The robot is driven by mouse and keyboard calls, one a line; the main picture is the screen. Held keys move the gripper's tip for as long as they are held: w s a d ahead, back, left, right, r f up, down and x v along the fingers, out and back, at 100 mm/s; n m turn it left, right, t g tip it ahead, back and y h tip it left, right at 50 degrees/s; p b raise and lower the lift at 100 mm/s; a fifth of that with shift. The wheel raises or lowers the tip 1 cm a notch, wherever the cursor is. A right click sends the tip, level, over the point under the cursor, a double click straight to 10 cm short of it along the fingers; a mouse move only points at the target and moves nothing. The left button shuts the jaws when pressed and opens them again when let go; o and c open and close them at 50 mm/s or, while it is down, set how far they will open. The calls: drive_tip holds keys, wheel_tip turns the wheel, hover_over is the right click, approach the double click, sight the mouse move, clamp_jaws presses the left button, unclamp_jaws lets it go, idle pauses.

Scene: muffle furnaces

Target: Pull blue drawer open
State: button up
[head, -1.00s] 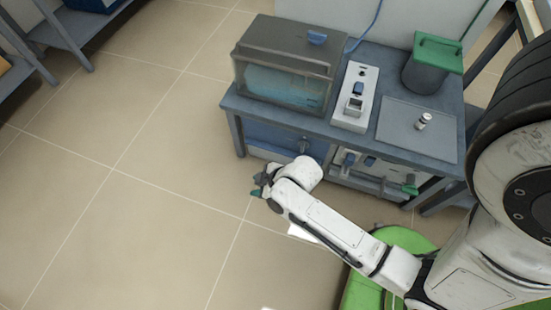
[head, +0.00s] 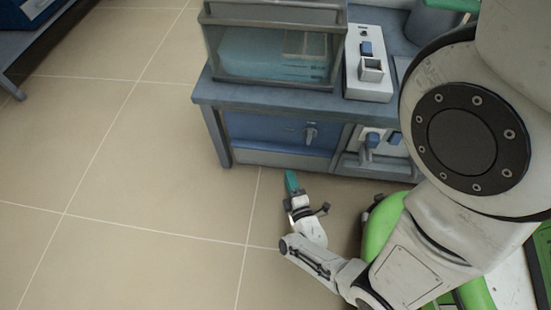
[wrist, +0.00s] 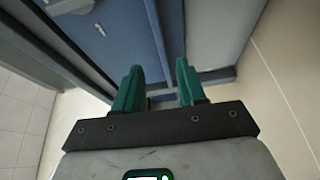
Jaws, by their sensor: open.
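The blue drawer (head: 262,130) sits under the top of the grey bench, and its front looks flush with the frame. Its small grey handle (head: 311,133) sticks out near the right end of the front. My gripper (head: 291,182) is in front of and below the drawer, apart from it, with green fingers pointing towards the bench. In the wrist view, my gripper (wrist: 159,75) is open with nothing between its fingers. The blue drawer front (wrist: 120,38) shows beyond them, with part of its handle (wrist: 100,29) up and to the left of the fingers.
The bench (head: 268,99) carries a clear-walled tank (head: 275,52) and a white switch box (head: 369,80). White units with blue parts (head: 373,139) stand right of the drawer. The tiled floor (head: 150,180) to the left is clear. Another bench stands at the upper left.

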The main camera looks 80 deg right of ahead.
sight(282, 152)
drive_tip(key=b+x, duration=0.1)
drive_tip(key=x, duration=0.6)
drive_tip(key=b+x, duration=0.1)
drive_tip(key=x, duration=0.2)
drive_tip(key=shift+s+d+b, duration=0.1)
drive_tip(key=shift+d+b, duration=0.2)
drive_tip(key=shift+d, duration=0.2)
drive_tip(key=shift+c, duration=0.4)
clamp_jaws()
